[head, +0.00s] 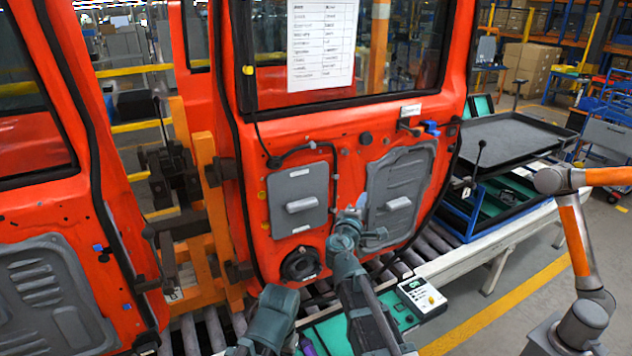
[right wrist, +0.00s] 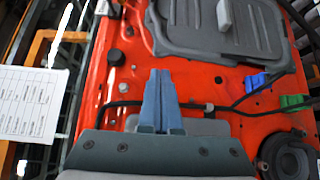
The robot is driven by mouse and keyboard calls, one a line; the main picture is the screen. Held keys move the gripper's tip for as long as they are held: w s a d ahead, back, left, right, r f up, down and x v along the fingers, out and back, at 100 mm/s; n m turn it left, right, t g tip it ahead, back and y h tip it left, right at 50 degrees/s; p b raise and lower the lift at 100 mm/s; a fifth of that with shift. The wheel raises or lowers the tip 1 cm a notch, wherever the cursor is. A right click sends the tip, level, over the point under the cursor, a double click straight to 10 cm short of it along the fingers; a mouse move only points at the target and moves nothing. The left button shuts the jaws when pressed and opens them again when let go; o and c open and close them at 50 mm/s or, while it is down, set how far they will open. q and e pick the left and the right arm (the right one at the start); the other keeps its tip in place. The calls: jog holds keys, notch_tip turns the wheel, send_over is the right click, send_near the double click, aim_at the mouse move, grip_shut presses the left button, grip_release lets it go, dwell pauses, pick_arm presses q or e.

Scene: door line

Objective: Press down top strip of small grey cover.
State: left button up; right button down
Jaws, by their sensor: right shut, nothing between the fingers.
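The small grey cover (head: 298,200) sits on the orange door, left of a larger grey cover (head: 402,190). Its top strip (head: 297,172) lies just under a black cable, and I cannot tell whether it is fully seated. My right gripper (head: 382,234) is shut and empty, in front of the door below and right of the small cover. In the right wrist view its fingers (right wrist: 160,85) point toward the larger cover (right wrist: 222,28). The small cover (right wrist: 190,127) shows only partly there, behind the gripper.
A round black speaker (head: 301,264) is below the small cover. The black cable (right wrist: 122,104) runs around it, near blue (right wrist: 257,80) and green (right wrist: 294,100) clips. A paper sheet (head: 322,45) hangs on the window. A control box (head: 422,297) stands by the roller conveyor.

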jog(key=s+a+r+n+y+p, duration=0.1)
jog(key=a+r+n+y+p, duration=0.35)
jog(key=a+n+y, duration=0.7)
jog(key=shift+w+a+r+m+y+b, duration=0.1)
jog(key=shift+w+a+m+y, duration=0.35)
jog(key=shift+w+a, duration=0.5)
jog(key=shift+w+a+f+m+y+b, duration=0.2)
jog(key=shift+w+a+y, duration=0.3)
jog(key=shift+w, duration=0.85)
jog(key=shift+w+a+r+m+y+b, duration=0.15)
jog(key=shift+w+a+m+y, duration=0.3)
jog(key=shift+w+a, duration=0.5)
jog(key=shift+w+d, duration=0.1)
jog(key=shift+w, duration=0.3)
jog(key=shift+s, duration=0.1)
send_near(299, 173)
dwell(0.5)
